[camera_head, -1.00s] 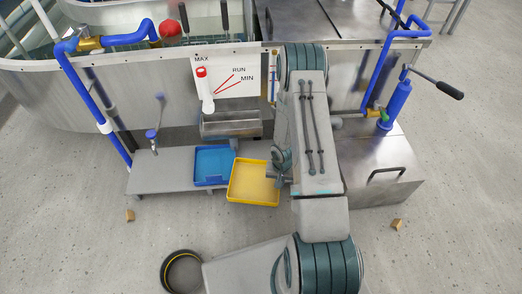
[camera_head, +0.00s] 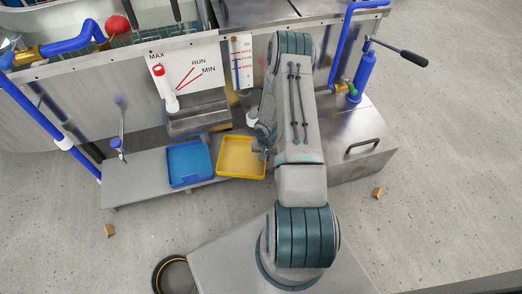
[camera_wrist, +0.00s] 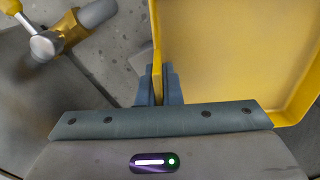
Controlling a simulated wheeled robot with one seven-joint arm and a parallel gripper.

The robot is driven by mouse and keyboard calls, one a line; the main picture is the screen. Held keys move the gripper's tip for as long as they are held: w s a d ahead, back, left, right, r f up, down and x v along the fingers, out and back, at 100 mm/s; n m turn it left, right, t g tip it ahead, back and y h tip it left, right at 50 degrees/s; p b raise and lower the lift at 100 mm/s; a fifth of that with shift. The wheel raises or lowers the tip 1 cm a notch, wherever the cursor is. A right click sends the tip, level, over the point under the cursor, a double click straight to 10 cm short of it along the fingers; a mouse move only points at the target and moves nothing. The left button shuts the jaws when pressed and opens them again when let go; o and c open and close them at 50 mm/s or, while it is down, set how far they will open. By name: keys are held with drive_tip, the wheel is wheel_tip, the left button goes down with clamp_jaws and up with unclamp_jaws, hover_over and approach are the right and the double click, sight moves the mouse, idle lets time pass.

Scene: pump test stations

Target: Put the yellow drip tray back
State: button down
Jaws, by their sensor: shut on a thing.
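The yellow drip tray (camera_head: 241,157) is a shallow square tray in the head view. It sits close to the right of the blue tray (camera_head: 188,163), at the right end of the low grey shelf (camera_head: 140,176). My gripper (camera_wrist: 159,88) is shut on the tray's side wall in the wrist view, where the yellow tray (camera_wrist: 225,60) fills the upper right. The tray looks empty and about level. In the head view my arm hides most of the gripper. I cannot tell whether the tray touches the shelf.
A metal trough (camera_head: 198,119) is on the tank wall behind the trays, below the MAX/RUN/MIN panel (camera_head: 193,75). A blue valve post (camera_head: 118,143) stands on the shelf's left. A metal box with a handle (camera_head: 350,150) is right of my arm. A black ring (camera_head: 174,275) lies on the floor.

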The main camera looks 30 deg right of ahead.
drive_tip(key=w, duration=0.3)
drive_tip(key=w+d+b, duration=0.1)
drive_tip(key=w, duration=0.1)
drive_tip(key=shift+w, duration=0.4)
drive_tip(key=shift+f+b, duration=1.1)
drive_tip(key=shift+f, duration=0.6)
drive_tip(key=shift+f, duration=0.1)
drive_tip(key=shift+f, duration=0.15)
drive_tip(key=c, duration=1.6)
unclamp_jaws()
drive_tip(key=shift+r, duration=0.25)
